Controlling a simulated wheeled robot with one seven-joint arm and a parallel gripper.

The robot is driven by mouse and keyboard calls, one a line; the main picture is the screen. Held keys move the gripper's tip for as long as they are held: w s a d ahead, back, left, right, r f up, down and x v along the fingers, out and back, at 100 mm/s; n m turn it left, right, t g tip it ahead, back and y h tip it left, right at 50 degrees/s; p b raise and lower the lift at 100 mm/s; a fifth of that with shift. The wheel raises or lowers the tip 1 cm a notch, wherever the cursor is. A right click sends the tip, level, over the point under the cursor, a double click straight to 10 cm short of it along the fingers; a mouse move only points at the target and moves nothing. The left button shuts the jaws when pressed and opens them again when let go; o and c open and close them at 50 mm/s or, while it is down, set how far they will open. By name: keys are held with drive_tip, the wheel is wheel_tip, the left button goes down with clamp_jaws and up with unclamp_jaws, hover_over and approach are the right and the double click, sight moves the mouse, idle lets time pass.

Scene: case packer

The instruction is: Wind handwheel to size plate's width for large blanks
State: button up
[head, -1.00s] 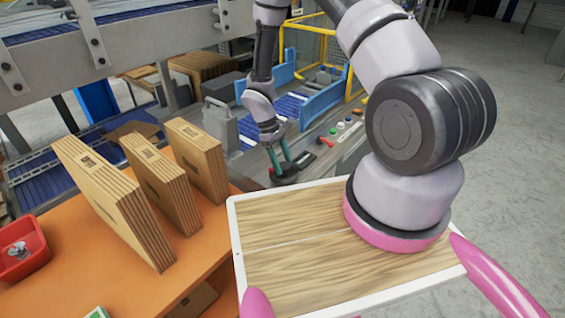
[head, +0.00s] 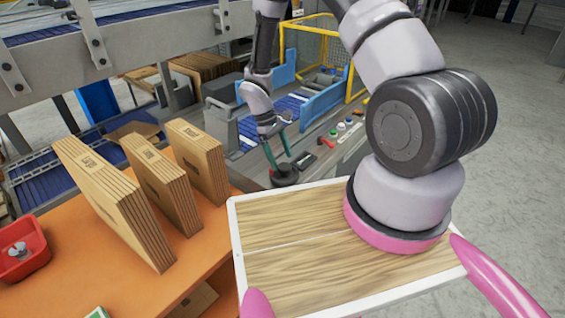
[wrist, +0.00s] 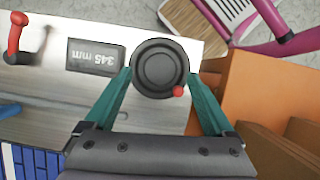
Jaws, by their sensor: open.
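The handwheel is a round black knob with a small red grip; it shows in the wrist view (wrist: 159,66) and in the head view (head: 285,177) on the grey machine top. My gripper (head: 280,158) is open above it. In the wrist view my gripper's (wrist: 160,80) two green fingers stand on either side of the wheel. Whether they touch it I cannot tell. The red grip is at the wheel's lower right, near the right finger. A dark display (wrist: 95,57) beside the wheel reads 345 mm, upside down in the picture. Blue guide plates (head: 325,100) stand farther back.
A red lever (wrist: 16,35) stands on the machine top left of the display. Several buttons (head: 341,127) line the panel. Cardboard blank stacks (head: 200,160) and a red tray (head: 22,248) sit on the orange table (head: 130,285). Yellow guard frame (head: 310,25) lies behind.

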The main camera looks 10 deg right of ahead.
drive_tip(key=v, duration=0.8)
drive_tip(key=shift+r, duration=0.1)
drive_tip(key=s+d+r+m+t+y, duration=0.1)
drive_tip(key=d+r+m+t, duration=0.15)
drive_tip(key=r, duration=0.95)
drive_tip(key=s+d+r+m+t+y, duration=0.1)
drive_tip(key=d+r+m, duration=0.2)
drive_tip(key=r, duration=1)
drive_tip(key=s+d+r+m+t+y, duration=0.3)
drive_tip(key=s+r+m+t, duration=0.4)
drive_tip(key=s+r, duration=0.9)
drive_tip(key=shift+s+d+r, duration=0.15)
drive_tip(key=shift+d+r, duration=0.05)
drive_tip(key=shift+r, duration=0.05)
